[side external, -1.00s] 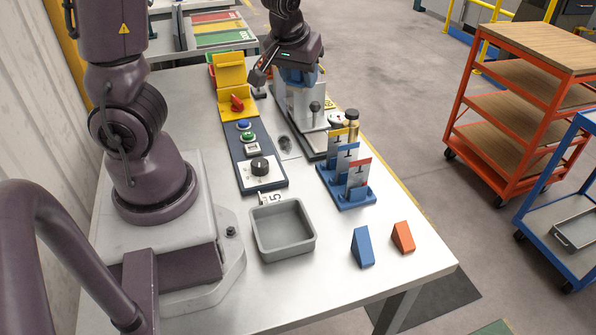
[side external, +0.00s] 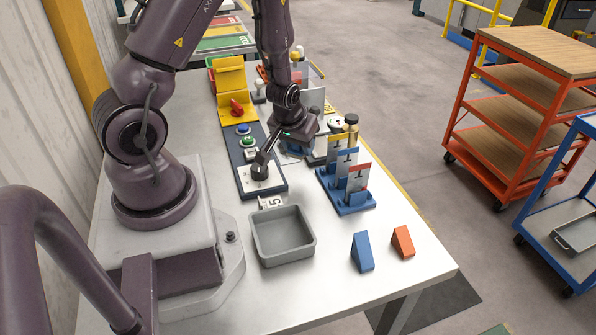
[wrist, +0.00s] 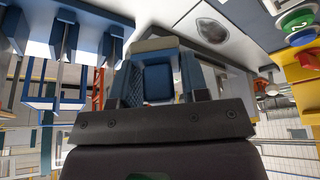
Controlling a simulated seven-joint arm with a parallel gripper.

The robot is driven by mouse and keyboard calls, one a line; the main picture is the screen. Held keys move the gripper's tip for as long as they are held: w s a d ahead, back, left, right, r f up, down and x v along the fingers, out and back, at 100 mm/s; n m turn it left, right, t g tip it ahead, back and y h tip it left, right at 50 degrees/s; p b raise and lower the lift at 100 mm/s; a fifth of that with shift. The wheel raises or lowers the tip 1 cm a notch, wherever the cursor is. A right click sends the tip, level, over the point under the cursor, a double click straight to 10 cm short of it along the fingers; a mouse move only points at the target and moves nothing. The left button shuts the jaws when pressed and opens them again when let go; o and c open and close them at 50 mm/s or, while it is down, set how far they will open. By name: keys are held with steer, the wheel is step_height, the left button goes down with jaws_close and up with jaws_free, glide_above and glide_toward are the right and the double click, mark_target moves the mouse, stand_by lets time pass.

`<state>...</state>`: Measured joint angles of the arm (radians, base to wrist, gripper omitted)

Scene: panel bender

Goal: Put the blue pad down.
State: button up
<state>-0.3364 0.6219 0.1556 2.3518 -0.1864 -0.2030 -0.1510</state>
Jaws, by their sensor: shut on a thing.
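The blue pad (wrist: 158,83) sits between the fingers of my gripper (wrist: 158,70) in the wrist view, with a pale block edge showing beyond it. My gripper is shut on it. In the side view my gripper (side external: 293,150) hangs over the table between the dark control strip and the blue card stand. The held pad is mostly hidden behind the hand there, and I cannot tell whether it touches anything below.
The control strip with knob and buttons (side external: 246,170) is left of my gripper. The blue stand with upright cards (side external: 347,203) is close on the right. A grey tray (side external: 283,250), a blue wedge (side external: 362,252) and an orange wedge (side external: 402,241) are nearer the front.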

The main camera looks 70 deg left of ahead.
mark_target(301, 172)
steer(key=shift+f, duration=3.25)
steer(key=shift+f, duration=0.15)
steer(key=o, duration=0.6)
steer(key=d+r+m+t+h, duration=0.1)
steer(key=d+r, duration=0.3)
steer(key=r, duration=0.5)
steer(key=d+r+m+h, duration=0.1)
steer(key=d+r, duration=0.4)
steer(key=r, duration=0.5)
steer(key=s+d+r+m, duration=0.2)
steer(key=s+r, duration=0.1)
steer(key=r, duration=0.2)
steer(key=s+d+r+m+t, duration=0.1)
steer(key=s+d+r+m, duration=0.1)
steer(key=r, duration=0.3)
steer(key=s+d+r+m+h, duration=0.1)
steer(key=s+d+r+m, duration=0.2)
steer(key=s+d+r, duration=0.1)
steer(key=shift+s+d+r, duration=0.1)
steer(key=shift+r, duration=0.35)
steer(key=shift+s+d+r, duration=0.1)
steer(key=shift+r, duration=0.35)
